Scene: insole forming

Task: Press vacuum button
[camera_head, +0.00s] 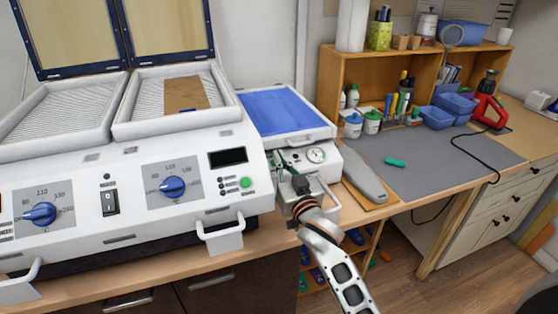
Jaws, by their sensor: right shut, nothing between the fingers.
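The vacuum unit (327,133) is a white box with a blue membrane (275,110) on top, to the right of the heater. A round pressure gauge (317,155) sits on its front panel. My right gripper (284,165) is shut and empty, at that panel just left of the gauge. I cannot tell whether its fingertips touch the panel. My gripper and wrist hide part of the panel, and I cannot make out a vacuum button there. My left gripper is not in view.
The white two-bay heater (129,206) has blue knobs, a green button (246,182) and front handles. A brown sheet (185,94) lies in its right bay. A grey insole-shaped piece (358,174) lies right of my gripper. The grey mat (440,165) is mostly clear.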

